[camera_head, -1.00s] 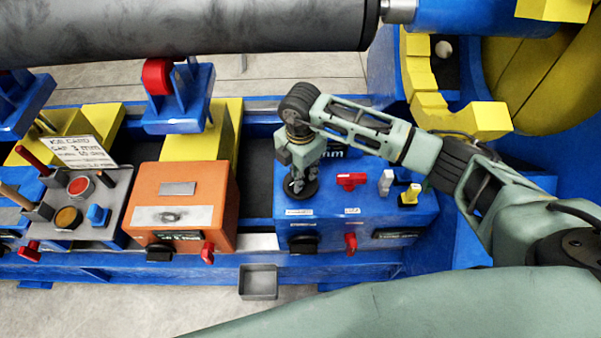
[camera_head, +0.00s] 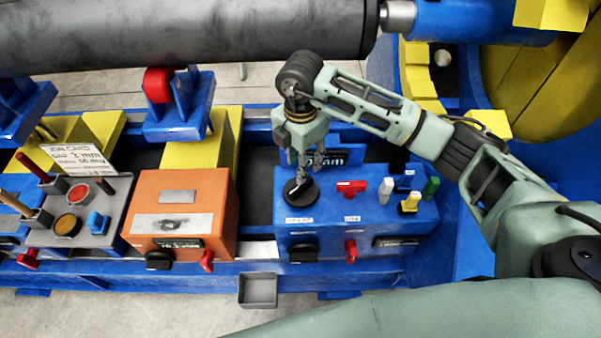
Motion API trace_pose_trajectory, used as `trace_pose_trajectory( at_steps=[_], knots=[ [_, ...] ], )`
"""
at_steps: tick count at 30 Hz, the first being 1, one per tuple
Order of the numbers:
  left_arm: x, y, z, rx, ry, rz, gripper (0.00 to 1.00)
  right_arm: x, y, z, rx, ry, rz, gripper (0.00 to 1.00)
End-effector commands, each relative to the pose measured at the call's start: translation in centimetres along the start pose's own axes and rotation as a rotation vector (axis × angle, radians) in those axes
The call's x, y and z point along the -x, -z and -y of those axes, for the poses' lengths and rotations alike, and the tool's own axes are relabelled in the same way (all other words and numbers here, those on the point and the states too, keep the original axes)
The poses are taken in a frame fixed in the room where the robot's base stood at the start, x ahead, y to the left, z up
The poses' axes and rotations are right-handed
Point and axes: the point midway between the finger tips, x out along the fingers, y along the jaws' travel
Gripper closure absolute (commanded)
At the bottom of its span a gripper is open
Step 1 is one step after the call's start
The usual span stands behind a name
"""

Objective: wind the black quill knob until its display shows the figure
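A round black knob (camera_head: 301,192) sits on top of the blue control box (camera_head: 345,213), at its left end, with a pale label in front of it. I cannot read whether this is the quill knob. My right gripper (camera_head: 309,172) points down just above and behind this knob. Its two fingers stand apart with nothing seen between them. A dark display (camera_head: 348,156) behind the box top ends in "mm"; the gripper hides its left part and its figure. A second black knob (camera_head: 303,253) and a small display (camera_head: 397,241) are on the box front. My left gripper is not in view.
A red handle (camera_head: 352,187) and white, yellow and green levers (camera_head: 432,187) stand right of the knob. An orange box (camera_head: 185,190) with its own knob and display stands left. A job card (camera_head: 77,157) stands farther left. A large grey cylinder (camera_head: 180,35) spans the top.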

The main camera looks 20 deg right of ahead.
Motion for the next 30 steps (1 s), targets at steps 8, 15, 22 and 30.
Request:
trace_pose_trajectory(
  at_steps=[8,15,22,30],
  knots=[
    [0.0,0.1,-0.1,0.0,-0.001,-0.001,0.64,3.0,-0.1,0.0,0.0,-0.001,0.002,0.64],
    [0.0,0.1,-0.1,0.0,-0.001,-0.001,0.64,3.2,0.0,0.0,0.0,0.0,0.001,0.64],
    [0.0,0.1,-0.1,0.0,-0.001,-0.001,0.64,3.2,0.0,0.0,0.0,0.0,0.001,0.64],
    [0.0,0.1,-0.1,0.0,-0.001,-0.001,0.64,2.2,4.9,-0.8,0.104,-0.072,-0.161,0.64]
  ],
)
